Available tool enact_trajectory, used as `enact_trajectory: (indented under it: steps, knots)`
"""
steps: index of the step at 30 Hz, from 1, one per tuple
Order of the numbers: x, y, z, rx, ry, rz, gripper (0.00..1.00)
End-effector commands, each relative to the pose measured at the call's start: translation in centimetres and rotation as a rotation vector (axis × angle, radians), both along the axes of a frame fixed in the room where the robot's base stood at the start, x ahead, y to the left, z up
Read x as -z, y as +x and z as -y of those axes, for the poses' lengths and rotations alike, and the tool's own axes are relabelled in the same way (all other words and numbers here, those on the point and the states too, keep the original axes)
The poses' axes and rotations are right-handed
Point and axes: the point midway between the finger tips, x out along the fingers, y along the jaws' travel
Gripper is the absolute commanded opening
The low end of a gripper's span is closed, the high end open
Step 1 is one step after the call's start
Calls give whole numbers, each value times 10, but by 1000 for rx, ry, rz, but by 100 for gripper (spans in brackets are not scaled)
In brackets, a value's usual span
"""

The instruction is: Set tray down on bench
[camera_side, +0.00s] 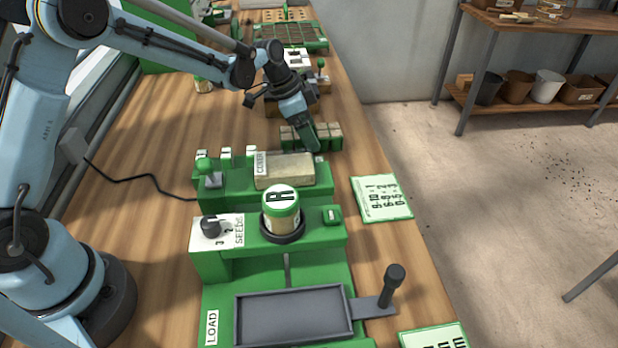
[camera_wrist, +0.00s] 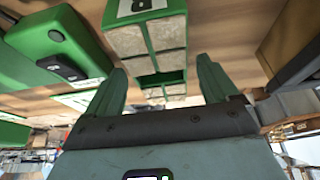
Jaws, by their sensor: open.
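A small green tray (camera_side: 333,138) with pale, filled cells looks to rest on the wooden bench (camera_side: 362,130), behind the green seeder. It also shows in the wrist view, where the tray (camera_wrist: 149,30) has a white label at its top edge. My gripper (camera_side: 311,146) is at the tray and covers part of it in the side view. In the wrist view my gripper (camera_wrist: 161,72) has its two green fingers spread apart, with part of the tray showing between them. I cannot tell whether a finger touches the tray.
The green seeder (camera_side: 220,268) stands in front with a grey load pan (camera_side: 243,322), a seed jar (camera_side: 282,212) and a cover block (camera_side: 290,172). Green-edged cards (camera_side: 381,198) lie along the right bench edge. A soil-filled tray (camera_side: 297,35) lies farther back. Bare bench lies left.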

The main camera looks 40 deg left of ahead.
Motion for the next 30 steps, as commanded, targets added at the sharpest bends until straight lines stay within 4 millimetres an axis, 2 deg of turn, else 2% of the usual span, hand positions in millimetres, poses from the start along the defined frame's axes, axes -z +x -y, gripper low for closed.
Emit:
enact_trajectory:
  steps: [5, 19, 24, 30]
  knots:
    - [-15, -4, -4, 0, 0, 0, 87]
    - [-95, -28, -28, -1, -1, -1, 87]
    - [-109, -32, -32, 0, -1, -1, 87]
    - [-113, -33, -33, 0, -1, -1, 87]
